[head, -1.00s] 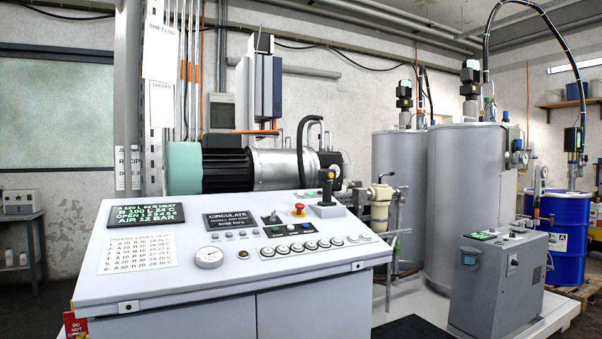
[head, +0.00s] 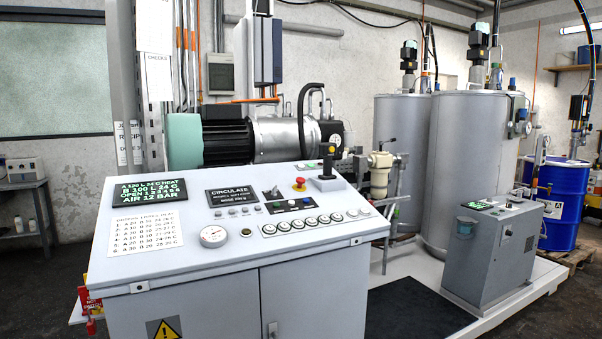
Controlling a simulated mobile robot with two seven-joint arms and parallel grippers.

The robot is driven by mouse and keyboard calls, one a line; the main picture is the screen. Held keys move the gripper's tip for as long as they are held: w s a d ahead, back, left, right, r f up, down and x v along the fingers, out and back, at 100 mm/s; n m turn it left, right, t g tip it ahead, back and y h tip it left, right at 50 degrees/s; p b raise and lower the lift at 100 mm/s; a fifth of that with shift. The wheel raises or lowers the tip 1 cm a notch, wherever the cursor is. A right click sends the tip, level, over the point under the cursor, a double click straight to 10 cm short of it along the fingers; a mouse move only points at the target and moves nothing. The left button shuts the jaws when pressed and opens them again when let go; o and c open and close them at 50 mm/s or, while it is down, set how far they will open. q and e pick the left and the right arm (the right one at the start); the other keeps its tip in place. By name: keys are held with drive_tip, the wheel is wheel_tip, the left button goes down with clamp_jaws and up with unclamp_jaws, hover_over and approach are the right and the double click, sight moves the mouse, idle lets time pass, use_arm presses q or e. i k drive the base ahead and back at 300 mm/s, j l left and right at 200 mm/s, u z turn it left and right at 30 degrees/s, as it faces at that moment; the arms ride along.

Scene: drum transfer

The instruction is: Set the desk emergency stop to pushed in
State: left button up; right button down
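The desk emergency stop (head: 299,184) is a small red mushroom button on a yellow collar. It sits on the upper right part of the sloped control desk (head: 205,271), left of a black joystick (head: 327,165). At this size I cannot tell whether it is pushed in or out. Neither of my grippers is in view.
The desk top also carries a green text display (head: 139,193), a CIRCULATE screen (head: 234,201), a round gauge (head: 213,236) and a row of round buttons. A grey cabinet (head: 492,252) stands to the right. A dark mat (head: 420,308) lies on the floor between.

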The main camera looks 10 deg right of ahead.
sight(300, 181)
drive_tip(key=i+l+u, duration=0.15)
drive_tip(key=i+l, duration=0.15)
drive_tip(key=i+l+u, duration=0.15)
drive_tip(key=i+l, duration=0.15)
drive_tip(key=l, duration=0.15)
drive_tip(key=i+l+u, duration=0.15)
drive_tip(key=i+l, duration=0.15)
drive_tip(key=l, duration=0.15)
drive_tip(key=i+l+u, duration=0.15)
drive_tip(key=l, duration=0.3)
drive_tip(key=i, duration=0.1)
